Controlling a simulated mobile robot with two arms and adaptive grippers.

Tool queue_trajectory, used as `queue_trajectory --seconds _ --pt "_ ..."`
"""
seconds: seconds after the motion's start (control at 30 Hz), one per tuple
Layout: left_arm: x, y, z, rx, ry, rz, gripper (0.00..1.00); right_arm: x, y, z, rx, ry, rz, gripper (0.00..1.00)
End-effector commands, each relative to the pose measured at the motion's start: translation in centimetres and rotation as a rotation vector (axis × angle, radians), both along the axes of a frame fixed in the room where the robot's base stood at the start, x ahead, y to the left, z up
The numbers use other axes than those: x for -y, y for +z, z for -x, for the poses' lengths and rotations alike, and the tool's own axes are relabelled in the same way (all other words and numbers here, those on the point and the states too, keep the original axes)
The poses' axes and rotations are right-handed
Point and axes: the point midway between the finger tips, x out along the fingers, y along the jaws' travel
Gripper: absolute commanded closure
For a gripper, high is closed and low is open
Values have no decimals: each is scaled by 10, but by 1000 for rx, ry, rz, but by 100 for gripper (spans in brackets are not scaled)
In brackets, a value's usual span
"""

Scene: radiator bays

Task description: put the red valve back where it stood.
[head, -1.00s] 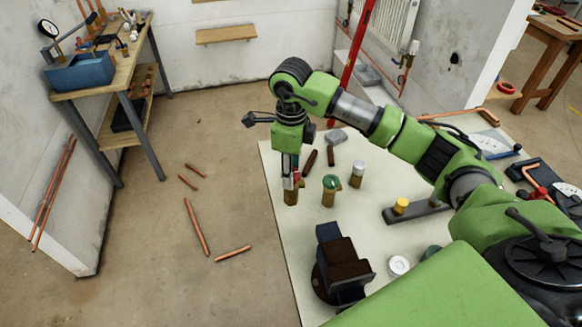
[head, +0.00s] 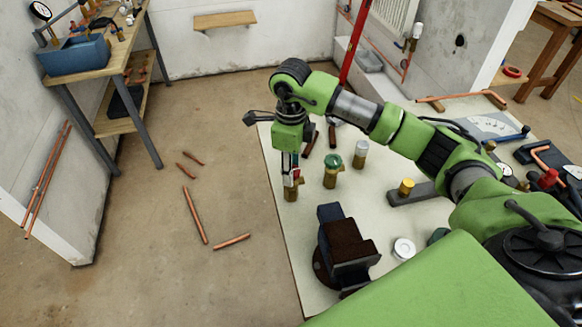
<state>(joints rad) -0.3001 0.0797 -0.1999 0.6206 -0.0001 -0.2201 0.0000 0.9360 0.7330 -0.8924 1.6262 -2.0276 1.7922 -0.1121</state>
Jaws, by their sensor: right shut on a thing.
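My right gripper (head: 290,174) points down over the left part of the pale tabletop (head: 303,243). It is shut on the red valve (head: 291,191). The valve is upright, with a brass body below the fingers; its red top is mostly hidden between them. I cannot tell whether its base touches the table. A green-topped valve (head: 333,170) and a white-topped valve (head: 360,156) stand to its right, apart from it. A yellow-topped piece (head: 406,187) is further right. My left gripper is not in view.
A dark vise (head: 345,248) stands on the table in front of the valve, to its right. A white ring-like piece (head: 403,248) lies beside it. Dark rods lie behind the gripper. Copper pipes (head: 195,215) lie on the floor left of the table.

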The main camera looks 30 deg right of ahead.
Motion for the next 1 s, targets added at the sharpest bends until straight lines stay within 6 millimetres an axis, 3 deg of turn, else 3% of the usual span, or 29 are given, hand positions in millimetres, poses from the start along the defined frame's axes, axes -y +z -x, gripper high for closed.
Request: queue_trajectory --seconds 0.1,0.13,0.2,0.5,0.63,1.0 --pt "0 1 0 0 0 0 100 0 2 -1 2 0 -1 94" --pt "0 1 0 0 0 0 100 0 2 -1 2 0 -1 60" --pt "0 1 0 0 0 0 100 0 2 -1 2 0 -1 49" --pt "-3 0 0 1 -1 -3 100 0 0 0 -1 0 1 49" --pt "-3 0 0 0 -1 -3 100 0 9 -1 1 0 1 49" --pt "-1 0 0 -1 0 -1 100 0 83 -1 6 -1 1 49"
